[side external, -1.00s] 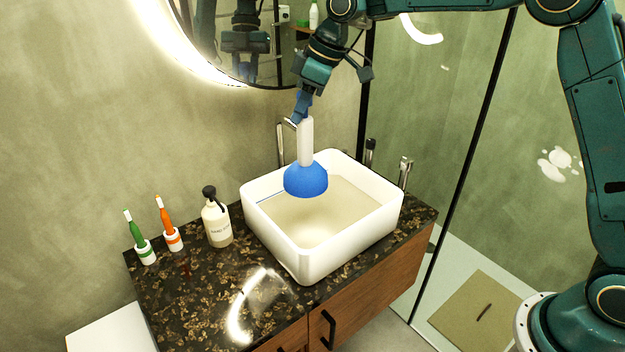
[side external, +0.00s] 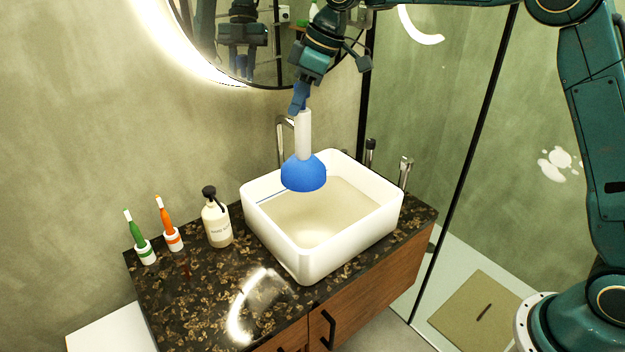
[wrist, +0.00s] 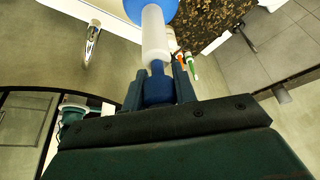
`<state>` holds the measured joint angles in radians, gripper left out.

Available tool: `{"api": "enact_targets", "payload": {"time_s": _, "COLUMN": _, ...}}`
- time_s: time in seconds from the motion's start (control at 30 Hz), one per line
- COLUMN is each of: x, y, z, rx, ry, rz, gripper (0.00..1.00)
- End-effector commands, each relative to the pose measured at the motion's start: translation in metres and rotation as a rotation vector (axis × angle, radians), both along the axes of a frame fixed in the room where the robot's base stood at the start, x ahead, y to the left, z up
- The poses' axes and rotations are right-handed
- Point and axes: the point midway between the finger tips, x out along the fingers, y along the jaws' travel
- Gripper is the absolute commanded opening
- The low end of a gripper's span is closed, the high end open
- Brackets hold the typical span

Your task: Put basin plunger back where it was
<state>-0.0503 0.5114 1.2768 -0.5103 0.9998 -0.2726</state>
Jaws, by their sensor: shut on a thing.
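The basin plunger (side external: 303,172) has a blue rubber cup and a white handle. In the side view it hangs upright, cup down, over the white basin (side external: 357,228), and its cup is clear of the basin floor. My gripper (side external: 299,106) is shut on the top of the handle. In the wrist view my gripper (wrist: 160,88) has its blue fingers around the end of the white handle (wrist: 155,38), and the cup is partly cut off at the top edge.
A chrome faucet (side external: 282,145) rises behind the basin. The counter's front left is clear.

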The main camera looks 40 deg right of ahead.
Motion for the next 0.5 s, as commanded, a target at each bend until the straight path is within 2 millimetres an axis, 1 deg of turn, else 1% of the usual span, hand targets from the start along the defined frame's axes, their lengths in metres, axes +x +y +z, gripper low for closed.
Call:
{"api": "enact_targets", "payload": {"time_s": 0.17, "x": 0.0, "y": 0.029, "z": 0.001, "rx": 0.009, "ry": 0.0, "rz": 0.086, "gripper": 0.0}}
{"api": "enact_targets", "payload": {"time_s": 0.27, "x": -0.002, "y": 0.056, "z": 0.001, "rx": 0.016, "ry": 0.001, "rz": 0.166, "gripper": 0.0}}
{"api": "enact_targets", "payload": {"time_s": 0.37, "x": -0.007, "y": 0.088, "z": 0.0, "rx": 0.021, "ry": 0.004, "rz": 0.267, "gripper": 0.0}}
{"api": "enact_targets", "payload": {"time_s": 0.4, "x": -0.01, "y": 0.102, "z": 0.0, "rx": 0.024, "ry": 0.004, "rz": 0.313, "gripper": 0.0}}
{"api": "enact_targets", "payload": {"time_s": 0.5, "x": -0.02, "y": 0.135, "z": -0.001, "rx": 0.023, "ry": 0.005, "rz": 0.429, "gripper": 0.0}}
